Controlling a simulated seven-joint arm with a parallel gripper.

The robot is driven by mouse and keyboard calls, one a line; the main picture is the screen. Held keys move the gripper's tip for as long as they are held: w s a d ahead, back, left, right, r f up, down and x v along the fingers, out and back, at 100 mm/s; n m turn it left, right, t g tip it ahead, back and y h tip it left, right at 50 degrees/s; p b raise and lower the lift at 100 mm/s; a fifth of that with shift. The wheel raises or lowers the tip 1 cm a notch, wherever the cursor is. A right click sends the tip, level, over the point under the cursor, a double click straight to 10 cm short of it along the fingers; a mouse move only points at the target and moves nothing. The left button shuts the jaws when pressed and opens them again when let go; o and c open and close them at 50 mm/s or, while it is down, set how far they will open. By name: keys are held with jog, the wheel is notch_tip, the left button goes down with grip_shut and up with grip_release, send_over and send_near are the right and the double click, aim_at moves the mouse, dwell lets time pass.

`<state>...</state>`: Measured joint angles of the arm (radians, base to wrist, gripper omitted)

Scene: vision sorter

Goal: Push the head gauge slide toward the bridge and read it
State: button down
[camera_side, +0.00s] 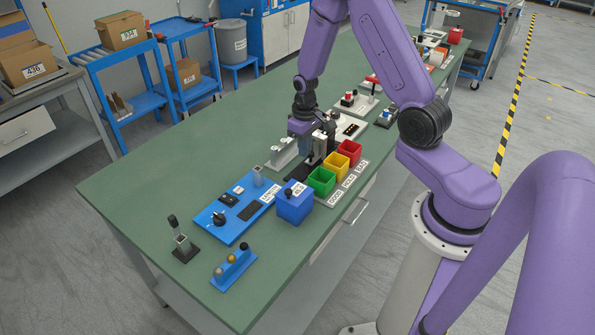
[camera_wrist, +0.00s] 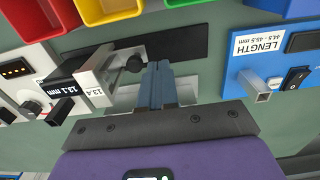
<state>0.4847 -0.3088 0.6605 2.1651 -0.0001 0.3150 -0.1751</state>
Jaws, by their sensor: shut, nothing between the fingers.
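The head gauge appears in the wrist view as a white and grey block (camera_wrist: 88,80), left of my fingers. I cannot tell which part is the slide or the bridge. My gripper (camera_wrist: 160,72) is shut and empty, its fingertips just right of the dark piece; contact is unclear. In the side view my gripper (camera_side: 318,143) is low over the bench, partly hiding the gauge.
Green (camera_side: 321,182), yellow and red bins stand along the bench's near edge. A blue panel labelled "LENGTH" (camera_wrist: 262,60) lies right of my fingers in the wrist view. A black strip (camera_wrist: 178,43) lies beyond my fingertips. The green bench top (camera_side: 150,180) is clear at its left.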

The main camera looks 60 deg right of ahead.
jog(key=shift+r, duration=2.1)
jog(key=s+a+r+n, duration=0.3)
jog(key=s+a+r, duration=0.1)
jog(key=a, duration=0.3)
jog(key=s+a+r+n, duration=0.3)
jog(key=s+a+r, duration=0.1)
jog(key=a, duration=0.3)
jog(key=s+a+r+n, duration=0.1)
jog(key=s+r+n, duration=0.2)
jog(key=s, duration=0.6)
jog(key=s+a+r+n, duration=0.2)
jog(key=s+r+n, duration=0.1)
jog(key=s, duration=0.6)
jog(key=shift+n, duration=0.3)
